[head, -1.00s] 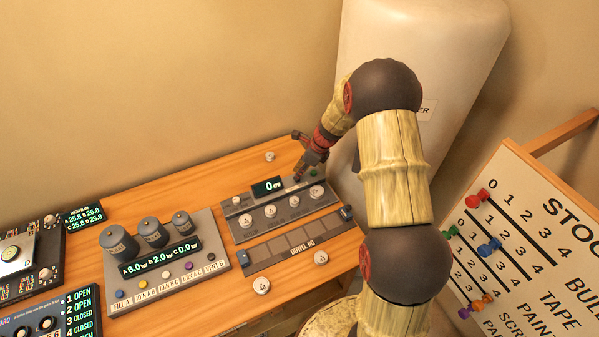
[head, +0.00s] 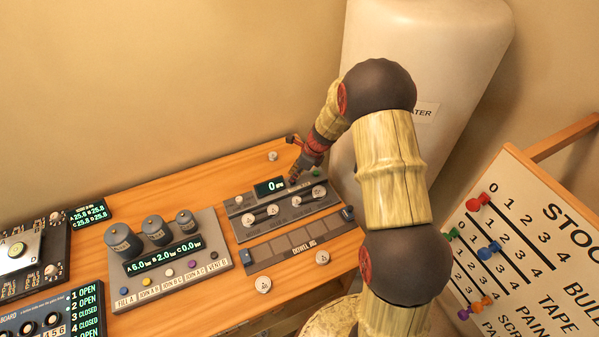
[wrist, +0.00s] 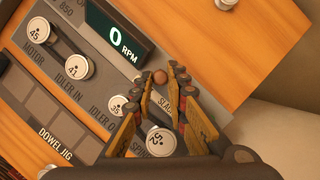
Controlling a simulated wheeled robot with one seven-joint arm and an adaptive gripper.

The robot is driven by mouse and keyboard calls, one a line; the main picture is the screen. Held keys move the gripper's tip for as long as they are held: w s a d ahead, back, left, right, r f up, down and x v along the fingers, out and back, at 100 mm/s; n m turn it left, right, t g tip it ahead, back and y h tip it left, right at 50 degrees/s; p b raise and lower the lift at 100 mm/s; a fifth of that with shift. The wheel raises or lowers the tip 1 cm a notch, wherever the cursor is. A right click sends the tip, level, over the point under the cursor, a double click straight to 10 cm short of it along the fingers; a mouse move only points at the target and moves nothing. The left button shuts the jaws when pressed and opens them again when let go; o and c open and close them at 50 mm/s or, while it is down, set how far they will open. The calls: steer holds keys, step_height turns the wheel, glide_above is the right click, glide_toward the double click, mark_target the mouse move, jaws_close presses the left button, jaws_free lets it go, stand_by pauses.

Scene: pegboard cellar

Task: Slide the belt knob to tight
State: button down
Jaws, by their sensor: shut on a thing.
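The belt knob, a small round brown-orange knob (wrist: 160,77), shows in the wrist view between my fingertips, beside a partly hidden label that starts "SLA". My gripper (wrist: 160,72) points down at the machine panel and is shut on the knob. In the head view my gripper (head: 293,180) is at the back right of the grey belt panel (head: 243,229), just right of its display (head: 270,187), which reads 0. The knob cannot be made out in the head view. The tight end of the slot is hidden by my fingers in the wrist view.
Several white numbered discs (wrist: 77,65) stand on the panel in front of the knob. A dowel jig strip (head: 297,242) lies along the front. A tank panel (head: 165,262) stands to the left. A large white water tank (head: 440,60) stands behind my arm.

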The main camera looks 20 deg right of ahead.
steer(key=c, duration=1.7)
jaws_free()
steer(key=shift+a, duration=0.2)
steer(key=shift+c, duration=0.2)
steer(key=v, duration=1.2)
